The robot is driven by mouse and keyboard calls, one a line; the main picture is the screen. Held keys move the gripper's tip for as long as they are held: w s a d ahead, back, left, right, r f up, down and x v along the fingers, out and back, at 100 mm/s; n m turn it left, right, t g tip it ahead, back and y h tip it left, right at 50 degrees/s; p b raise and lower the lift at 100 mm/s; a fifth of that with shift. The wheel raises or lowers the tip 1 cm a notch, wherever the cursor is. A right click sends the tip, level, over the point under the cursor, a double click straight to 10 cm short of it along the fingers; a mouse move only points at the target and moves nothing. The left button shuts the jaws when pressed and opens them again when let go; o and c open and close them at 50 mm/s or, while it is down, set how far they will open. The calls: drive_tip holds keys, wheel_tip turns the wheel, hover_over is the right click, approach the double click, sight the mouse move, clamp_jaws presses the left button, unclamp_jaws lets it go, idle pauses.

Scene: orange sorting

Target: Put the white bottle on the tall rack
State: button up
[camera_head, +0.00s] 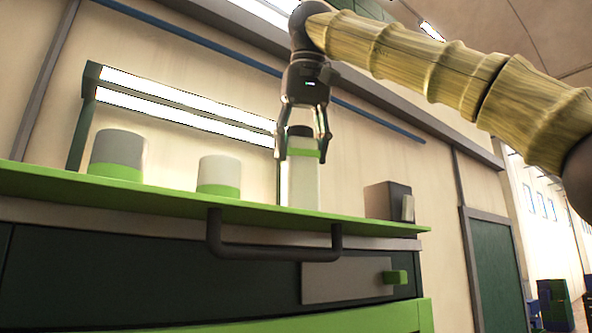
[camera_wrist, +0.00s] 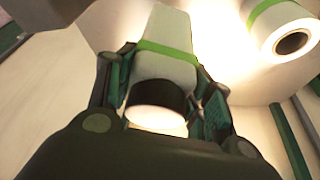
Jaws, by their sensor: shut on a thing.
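The white bottle (camera_head: 304,185) has a green band and a dark cap and is upright in the head view. My gripper (camera_head: 303,150) comes down from above and is shut around its upper part. In the wrist view the bottle (camera_wrist: 168,70) lies between the fingers of my gripper (camera_wrist: 165,95), its black cap towards the camera. The bottle's base meets the line of the green top's front edge (camera_head: 150,198); I cannot tell whether it rests there or hangs just above. No separate rack is clearly identifiable.
A grey-and-green cylinder (camera_head: 117,153) and a white-and-green one (camera_head: 218,175) stand left of the bottle on the green top. A dark box (camera_head: 388,201) stands right. A lit frame (camera_head: 180,105) rises behind. A dark handle (camera_head: 272,252) projects in front.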

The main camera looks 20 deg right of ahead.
sight(298, 164)
drive_tip(key=shift+w, duration=0.1)
drive_tip(key=shift+s+a+f, duration=0.25)
drive_tip(key=shift+s+f, duration=0.1)
drive_tip(key=shift+f, duration=0.25)
drive_tip(key=shift+s+a+f, duration=0.1)
drive_tip(key=shift+f, duration=0.2)
drive_tip(key=shift+w+d+f, duration=0.15)
drive_tip(key=shift+f, duration=0.25)
drive_tip(key=shift+w+d+f, duration=0.1)
drive_tip(key=shift+w+f, duration=0.05)
drive_tip(key=shift+f, duration=0.2)
drive_tip(key=shift+s+a, duration=0.15)
drive_tip(key=shift+s, duration=0.1)
drive_tip(key=o, duration=1.2)
drive_tip(key=shift+w+f, duration=0.15)
drive_tip(key=shift+w, duration=0.05)
drive_tip(key=shift+o, duration=0.2)
drive_tip(key=shift+s, duration=0.1)
